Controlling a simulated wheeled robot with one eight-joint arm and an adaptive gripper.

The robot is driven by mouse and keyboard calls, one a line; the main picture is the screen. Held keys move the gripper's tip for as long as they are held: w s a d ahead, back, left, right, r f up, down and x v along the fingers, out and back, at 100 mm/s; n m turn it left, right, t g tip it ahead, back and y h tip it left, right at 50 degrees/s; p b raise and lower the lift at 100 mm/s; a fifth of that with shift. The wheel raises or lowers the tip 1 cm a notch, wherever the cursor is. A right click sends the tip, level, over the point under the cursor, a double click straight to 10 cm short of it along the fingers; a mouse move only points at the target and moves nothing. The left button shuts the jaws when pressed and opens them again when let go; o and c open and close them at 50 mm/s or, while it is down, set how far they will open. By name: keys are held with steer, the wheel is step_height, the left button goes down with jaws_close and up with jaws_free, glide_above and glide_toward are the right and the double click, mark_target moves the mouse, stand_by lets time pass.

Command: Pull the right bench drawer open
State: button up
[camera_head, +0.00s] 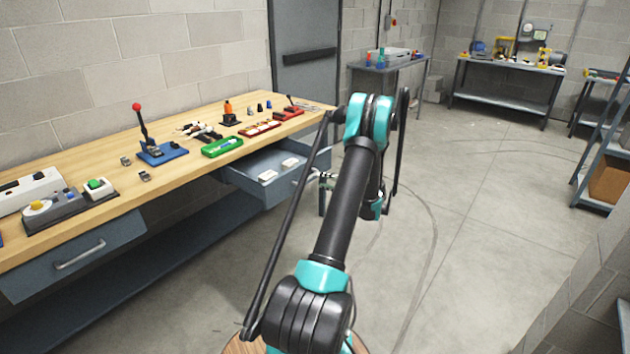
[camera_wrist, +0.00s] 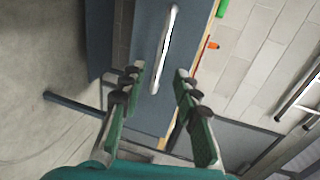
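The right bench drawer (camera_head: 262,190) is grey and stands pulled out from under the wooden bench top, with a few white items inside. Its front panel (camera_wrist: 141,45) and pale bar handle (camera_wrist: 167,38) show in the wrist view. My gripper (camera_head: 323,182) is at the drawer's front, partly hidden by my arm in the head view. In the wrist view my gripper (camera_wrist: 159,74) is open, its two green fingers apart. The lower part of the handle appears between the fingers, but I cannot tell whether either finger touches it.
The left bench drawer (camera_head: 75,262) with a bar handle looks shut. The bench top (camera_head: 85,165) carries a blue lever base (camera_head: 162,153), a green tray (camera_head: 222,147) and red trays. Open concrete floor (camera_head: 480,220) lies to the right. A metal shelf (camera_head: 597,165) stands at the right edge.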

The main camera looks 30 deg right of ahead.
steer(key=shift+v, duration=2.5)
steer(key=s+a+r+n+g, duration=0.1)
steer(key=a+r+n+g, duration=0.25)
steer(key=a, duration=1.15)
steer(key=s+a+r+n+g, duration=0.1)
steer(key=a+r+n+g, duration=0.25)
steer(key=a, duration=1.15)
steer(key=s+a+n+g+h, duration=0.1)
steer(key=s+a, duration=0.3)
steer(key=s, duration=0.4)
steer(key=s+a+f+n+g+h, duration=0.1)
steer(key=s+a+n+h, duration=0.1)
steer(key=s+a, duration=0.3)
steer(key=s+a+n+g+h, duration=0.1)
steer(key=s+a+n, duration=0.3)
steer(key=s, duration=0.8)
steer(key=shift+s+a+f+h, duration=0.2)
steer(key=shift+a+f+h, duration=0.25)
steer(key=shift+h, duration=0.25)
